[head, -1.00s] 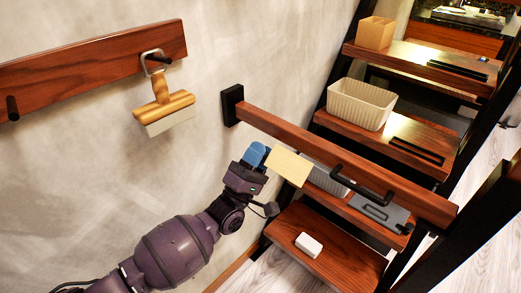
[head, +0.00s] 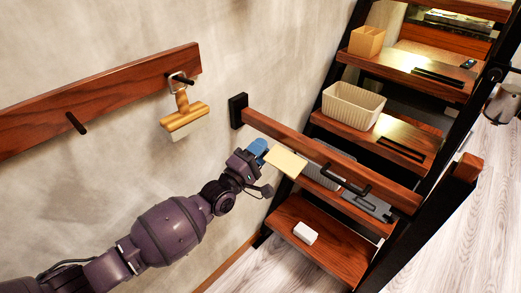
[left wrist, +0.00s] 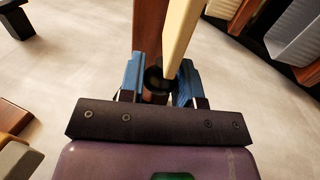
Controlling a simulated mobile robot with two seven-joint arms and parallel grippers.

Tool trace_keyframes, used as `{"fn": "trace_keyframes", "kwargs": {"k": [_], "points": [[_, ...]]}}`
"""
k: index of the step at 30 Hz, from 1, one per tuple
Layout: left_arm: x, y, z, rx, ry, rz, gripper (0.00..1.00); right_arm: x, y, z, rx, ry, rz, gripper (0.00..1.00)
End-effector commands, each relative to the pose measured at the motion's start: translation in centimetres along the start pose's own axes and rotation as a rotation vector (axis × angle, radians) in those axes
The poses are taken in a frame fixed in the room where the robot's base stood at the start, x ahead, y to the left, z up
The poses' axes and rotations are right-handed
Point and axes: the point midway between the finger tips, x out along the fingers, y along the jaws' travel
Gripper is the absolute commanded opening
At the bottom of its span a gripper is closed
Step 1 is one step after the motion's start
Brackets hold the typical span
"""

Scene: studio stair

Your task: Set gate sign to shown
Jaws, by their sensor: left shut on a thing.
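The gate sign is a plain pale yellow board (head: 286,162) at the wooden gate bar (head: 385,186), which crosses in front of the stair. In the head view its face is tilted towards me and shows no lettering. My left gripper (head: 258,151), with blue fingers, is at the sign's left end and is shut on it. In the left wrist view the sign (left wrist: 181,32) shows edge-on beside the bar (left wrist: 148,28). A dark round knob (left wrist: 155,78) sits between the blue fingers there. The exact contact is partly hidden. My right gripper is not in view.
A black handle (head: 345,180) sits on the bar. A brush (head: 184,118) hangs from the wall rail (head: 120,92) on the left.

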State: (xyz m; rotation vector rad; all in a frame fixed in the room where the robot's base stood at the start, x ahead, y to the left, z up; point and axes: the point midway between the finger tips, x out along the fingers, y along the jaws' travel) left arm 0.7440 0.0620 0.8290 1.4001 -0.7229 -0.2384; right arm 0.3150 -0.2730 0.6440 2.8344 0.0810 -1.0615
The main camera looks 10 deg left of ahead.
Motion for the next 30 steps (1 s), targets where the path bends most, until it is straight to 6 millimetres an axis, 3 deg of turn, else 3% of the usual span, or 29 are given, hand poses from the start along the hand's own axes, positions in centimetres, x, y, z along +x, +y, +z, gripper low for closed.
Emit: {"fn": "trace_keyframes", "kwargs": {"k": [6,7,12,23,30], "points": [[0.0,0.0,0.0,0.000,0.000,0.001,0.07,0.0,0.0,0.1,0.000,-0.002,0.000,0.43],[0.0,0.0,0.0,0.000,0.000,0.001,0.33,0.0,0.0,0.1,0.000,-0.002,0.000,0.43],[0.0,0.0,0.0,0.000,0.000,0.001,0.55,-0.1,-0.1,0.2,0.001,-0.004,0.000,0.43],[-0.6,0.0,-0.1,0.001,0.001,0.000,0.55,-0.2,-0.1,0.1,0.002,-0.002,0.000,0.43],[-4.3,0.1,-0.1,0.002,0.000,0.000,0.55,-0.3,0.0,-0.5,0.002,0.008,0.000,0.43]]}}
